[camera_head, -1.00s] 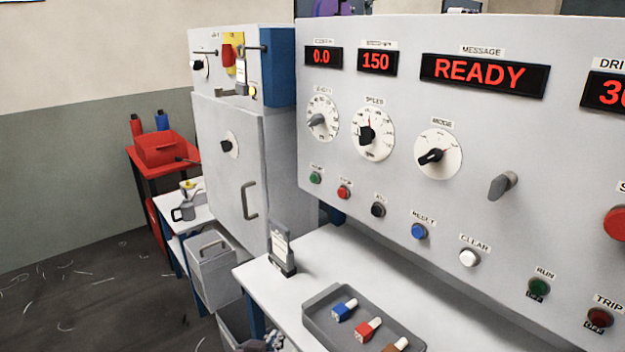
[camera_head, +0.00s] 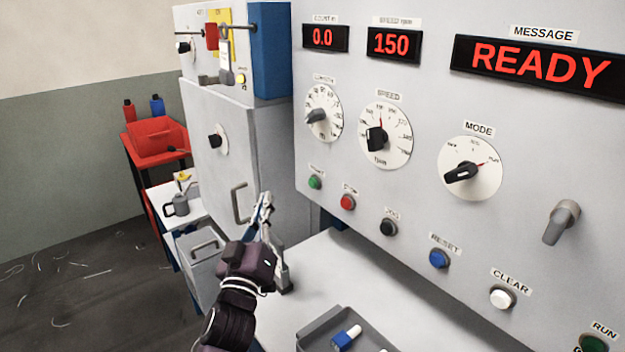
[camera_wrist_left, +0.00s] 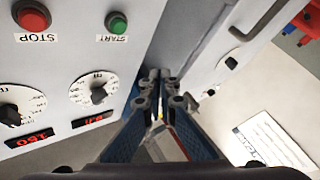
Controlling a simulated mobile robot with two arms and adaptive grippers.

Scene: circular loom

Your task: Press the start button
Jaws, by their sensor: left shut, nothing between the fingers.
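The green start button (camera_head: 314,182) is at the lower left of the grey control panel, left of the red stop button (camera_head: 347,202). In the left wrist view, the green button (camera_wrist_left: 117,22) with its START label shows at the top, beside the red STOP button (camera_wrist_left: 33,16). My left gripper (camera_head: 265,200) is shut and empty, pointing up. In the head view it appears to the left of and slightly below the start button, apart from it. In the wrist view its fingertips (camera_wrist_left: 160,78) lie right of and below the button. My right gripper is not in view.
The panel (camera_head: 420,215) also carries dials, a black, a blue and a white button, and a display (camera_head: 540,66) reading READY. A grey cabinet (camera_head: 225,150) with a handle stands behind my gripper. A white table (camera_head: 345,270) holds a grey tray (camera_head: 318,325).

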